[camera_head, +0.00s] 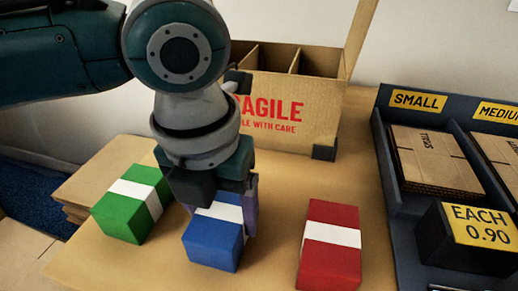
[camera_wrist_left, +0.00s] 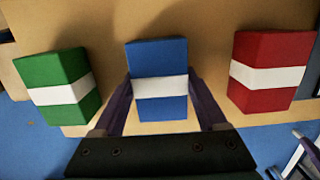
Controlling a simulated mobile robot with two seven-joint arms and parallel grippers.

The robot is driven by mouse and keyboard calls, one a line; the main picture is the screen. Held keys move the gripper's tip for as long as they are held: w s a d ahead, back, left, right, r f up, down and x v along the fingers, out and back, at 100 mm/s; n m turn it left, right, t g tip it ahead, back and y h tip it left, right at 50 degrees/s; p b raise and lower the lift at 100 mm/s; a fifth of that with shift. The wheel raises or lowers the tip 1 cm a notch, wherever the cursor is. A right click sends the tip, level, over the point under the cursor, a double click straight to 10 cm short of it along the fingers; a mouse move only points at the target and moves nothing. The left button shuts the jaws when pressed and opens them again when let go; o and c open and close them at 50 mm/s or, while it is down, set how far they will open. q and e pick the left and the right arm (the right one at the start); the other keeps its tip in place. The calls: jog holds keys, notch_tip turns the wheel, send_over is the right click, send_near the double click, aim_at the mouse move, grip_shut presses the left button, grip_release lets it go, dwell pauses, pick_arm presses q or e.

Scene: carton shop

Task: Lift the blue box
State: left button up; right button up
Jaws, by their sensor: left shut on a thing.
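The blue box (camera_head: 213,241) with a white band sits on the tan table between a green box (camera_head: 131,202) and a red box (camera_head: 330,246), each also banded in white. My left gripper (camera_head: 222,205) comes down over the blue box from above and is shut on it. In the left wrist view the blue box (camera_wrist_left: 158,70) lies between the two purple fingers of my left gripper (camera_wrist_left: 160,108). The green box (camera_wrist_left: 60,86) is to its left and the red box (camera_wrist_left: 270,72) to its right. My right gripper is in neither view.
A divided cardboard carton (camera_head: 290,95) with red FRAGILE lettering stands behind the boxes. A dark tray (camera_head: 389,160) with flat cartons (camera_head: 432,160) and yellow labels is at the right. Flat cardboard (camera_head: 90,185) lies at the left. Bare table (camera_head: 275,220) separates the blue and red boxes.

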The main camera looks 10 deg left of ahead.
pick_arm(q)
jog(key=c, duration=0.4)
jog(key=shift+r, duration=0.1)
